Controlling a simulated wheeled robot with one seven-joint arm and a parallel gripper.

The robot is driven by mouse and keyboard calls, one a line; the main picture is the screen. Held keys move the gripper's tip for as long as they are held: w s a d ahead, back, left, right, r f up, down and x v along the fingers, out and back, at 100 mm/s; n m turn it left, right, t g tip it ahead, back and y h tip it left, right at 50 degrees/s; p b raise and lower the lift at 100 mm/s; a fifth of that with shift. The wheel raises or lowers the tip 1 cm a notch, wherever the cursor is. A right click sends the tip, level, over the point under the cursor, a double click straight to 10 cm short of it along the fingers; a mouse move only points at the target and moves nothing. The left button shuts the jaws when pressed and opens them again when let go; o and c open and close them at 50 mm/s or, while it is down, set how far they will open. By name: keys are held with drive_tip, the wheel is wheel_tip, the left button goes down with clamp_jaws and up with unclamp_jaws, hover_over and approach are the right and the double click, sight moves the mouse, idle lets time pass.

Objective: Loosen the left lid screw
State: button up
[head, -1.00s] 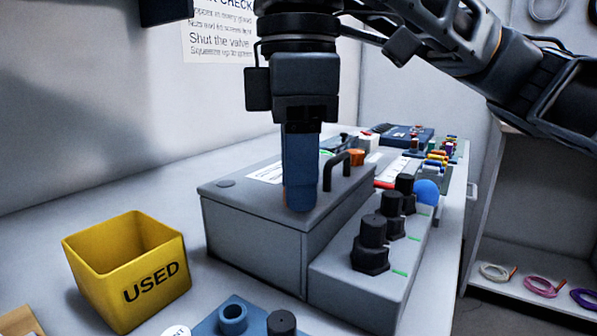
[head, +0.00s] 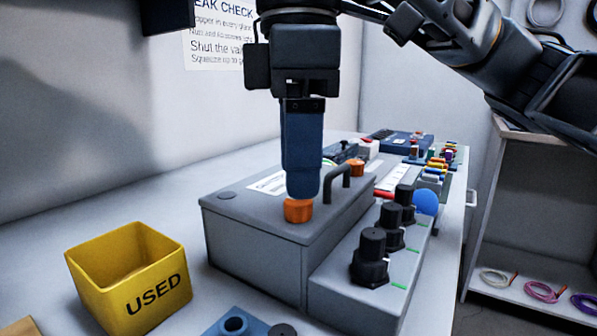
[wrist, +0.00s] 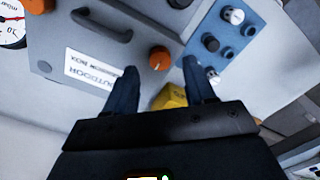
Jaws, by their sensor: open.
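The grey box (head: 255,235) stands on the bench with a black handle (head: 345,172) on its lid. The left lid screw (head: 298,210), an orange knob, sits at the lid's near corner. The other orange screw (head: 356,167) is farther back to the right. My gripper (head: 303,195) points down just above the left screw; its dark blue fingers overlap in the head view. In the wrist view my gripper (wrist: 158,68) is open and empty, with the left screw (wrist: 159,58) showing between and beyond the fingertips. Whether the screw is loose cannot be told.
A yellow USED bin (head: 90,289) stands left of the box. A grey manifold with black knobs (head: 372,262) stands close on its right. A blue block (head: 232,327) lies in front. Bare bench lies behind the bin.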

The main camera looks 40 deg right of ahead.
drive_tip(key=shift+r+p, duration=0.45)
drive_tip(key=shift+r, duration=1.85)
